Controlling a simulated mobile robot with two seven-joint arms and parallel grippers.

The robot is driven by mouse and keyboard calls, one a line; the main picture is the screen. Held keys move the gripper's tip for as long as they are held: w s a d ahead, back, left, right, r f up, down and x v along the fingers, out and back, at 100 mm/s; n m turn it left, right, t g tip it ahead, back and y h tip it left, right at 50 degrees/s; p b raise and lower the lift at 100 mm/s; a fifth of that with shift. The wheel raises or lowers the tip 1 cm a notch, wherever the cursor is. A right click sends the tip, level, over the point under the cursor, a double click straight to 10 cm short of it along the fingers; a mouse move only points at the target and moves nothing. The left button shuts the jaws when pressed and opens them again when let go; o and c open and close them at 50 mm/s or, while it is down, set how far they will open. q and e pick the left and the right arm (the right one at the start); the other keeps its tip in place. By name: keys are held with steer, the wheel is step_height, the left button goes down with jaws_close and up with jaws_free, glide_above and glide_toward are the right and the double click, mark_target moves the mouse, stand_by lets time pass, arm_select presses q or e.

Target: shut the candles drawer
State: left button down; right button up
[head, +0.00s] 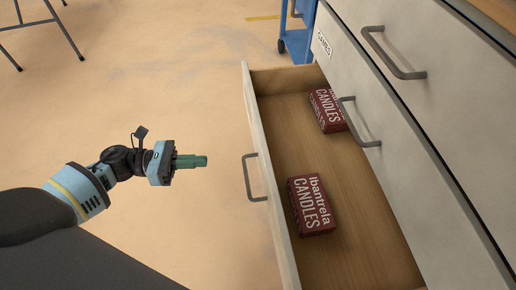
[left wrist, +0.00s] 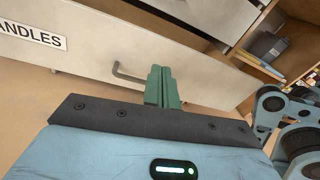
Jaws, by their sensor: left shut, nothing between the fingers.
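The candles drawer (head: 262,140) is pulled well open, with two dark red candle boxes inside: one near the middle (head: 311,205) and one towards the back (head: 328,110), partly hidden by the cabinet front. Its grey bar handle (head: 253,178) is on the front panel. My left gripper (head: 204,161), with green fingers, is shut and empty in front of the drawer, to the left of the handle and apart from it. In the left wrist view the shut fingers (left wrist: 161,88) point at the drawer front (left wrist: 85,55), labelled "ANDLES" in the visible part, near the handle (left wrist: 126,77). My right gripper is not seen.
Closed cabinet drawers with grey handles (head: 392,55) stand at the right above the open drawer. A blue cart (head: 297,40) stands behind it. Thin table legs (head: 62,30) are at the top left. The floor (head: 170,90) around my left gripper is clear.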

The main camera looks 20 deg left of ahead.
mark_target(261, 147)
arm_select(q)
steer(key=shift+w+a+f+m+t+y, duration=0.15)
steer(key=shift+w+a+m+t, duration=0.05)
steer(key=shift+w+a+t, duration=0.25)
steer(key=shift+w+a+f+m+t+y, duration=0.1)
steer(key=shift+w+a+m+t+y, duration=0.15)
steer(key=shift+t, duration=0.3)
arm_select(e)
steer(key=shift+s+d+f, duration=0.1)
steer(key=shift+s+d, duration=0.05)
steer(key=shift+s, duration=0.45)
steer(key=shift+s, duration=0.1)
